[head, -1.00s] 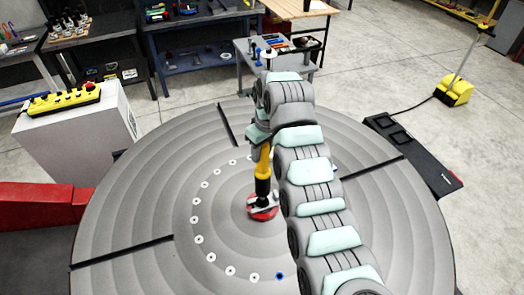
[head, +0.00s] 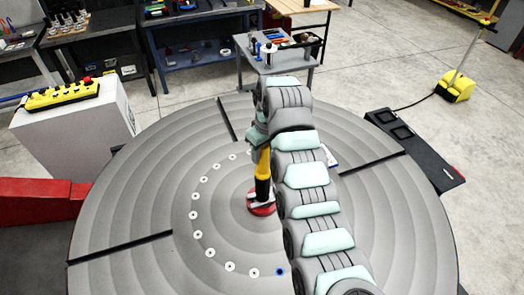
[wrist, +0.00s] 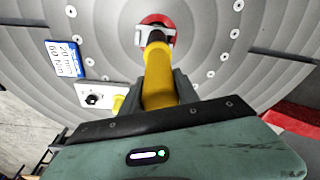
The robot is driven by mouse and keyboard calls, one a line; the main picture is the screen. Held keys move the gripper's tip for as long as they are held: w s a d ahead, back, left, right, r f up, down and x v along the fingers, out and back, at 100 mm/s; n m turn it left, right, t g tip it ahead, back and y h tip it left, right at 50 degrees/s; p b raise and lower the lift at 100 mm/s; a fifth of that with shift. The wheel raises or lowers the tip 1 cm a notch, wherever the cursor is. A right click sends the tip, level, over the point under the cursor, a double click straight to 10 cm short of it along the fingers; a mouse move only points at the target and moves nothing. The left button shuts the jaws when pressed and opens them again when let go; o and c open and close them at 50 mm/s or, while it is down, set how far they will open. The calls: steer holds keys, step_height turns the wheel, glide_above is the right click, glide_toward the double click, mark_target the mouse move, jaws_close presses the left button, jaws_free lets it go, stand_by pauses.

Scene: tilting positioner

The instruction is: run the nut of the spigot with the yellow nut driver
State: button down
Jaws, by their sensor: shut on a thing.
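The yellow nut driver (head: 263,165) stands nearly upright, its black lower end down at the spigot in the middle of the round table. The spigot shows as a grey metal piece on a red round base (head: 262,209); it also shows in the wrist view (wrist: 158,20). My gripper (wrist: 159,92) is shut on the yellow body of the driver, with dark fingers on both sides. The driver's black end overlaps the grey piece in both views. The nut is hidden, and I cannot tell whether the driver is seated on it.
The grey round table (head: 130,215) has a ring of small holes and dark slots. A blue and white label (wrist: 65,59) lies beside the spigot. A yellow control box (head: 62,95) sits on a pedestal at left. A red block (head: 40,205) is at the left edge.

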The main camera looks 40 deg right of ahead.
steer(key=shift+f+b, duration=0.4)
steer(key=shift+f, duration=0.65)
steer(key=shift+f+b, duration=0.1)
steer(key=shift+b, duration=0.2)
stand_by(0.4)
steer(key=shift+d+f, duration=0.1)
steer(key=shift+f, duration=0.3)
steer(key=shift+w+f+b, duration=0.1)
steer(key=shift+f+b, duration=0.15)
steer(key=shift+b, duration=0.2)
stand_by(0.3)
steer(key=shift+r+b, duration=0.8)
steer(key=shift+r, duration=0.7)
stand_by(2.0)
steer(key=shift+r, duration=0.3)
